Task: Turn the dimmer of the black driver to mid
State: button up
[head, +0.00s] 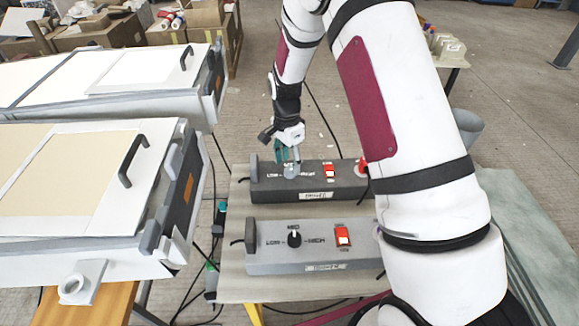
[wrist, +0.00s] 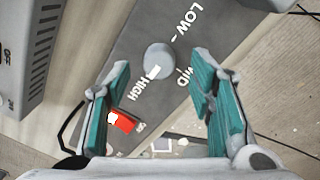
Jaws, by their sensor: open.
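The black driver (head: 265,185) is the dark box at the back of the table, seen close in the wrist view (wrist: 118,50). Its dimmer is a pale grey round knob (wrist: 160,57), also in the head view (head: 291,171). LOW, MID and HIGH are printed around it. The knob's white mark points towards HIGH. My gripper (head: 288,153) is above the knob, pointing down. In the wrist view its teal fingers (wrist: 160,72) are open, one on each side of the knob, with gaps; height above it is hard to judge. A red switch (head: 329,171) is right of the knob.
A lighter grey driver (head: 275,262) with a black knob (head: 294,239) and red switch (head: 342,236) stands in front. White moulds (head: 110,225) with black handles are at the left. Cables hang beside the table (head: 236,290).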

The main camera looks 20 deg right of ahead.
aim_at(290, 172)
jog(key=shift+f, duration=1.35)
jog(key=shift+c, duration=0.3)
jog(key=c, duration=1.1)
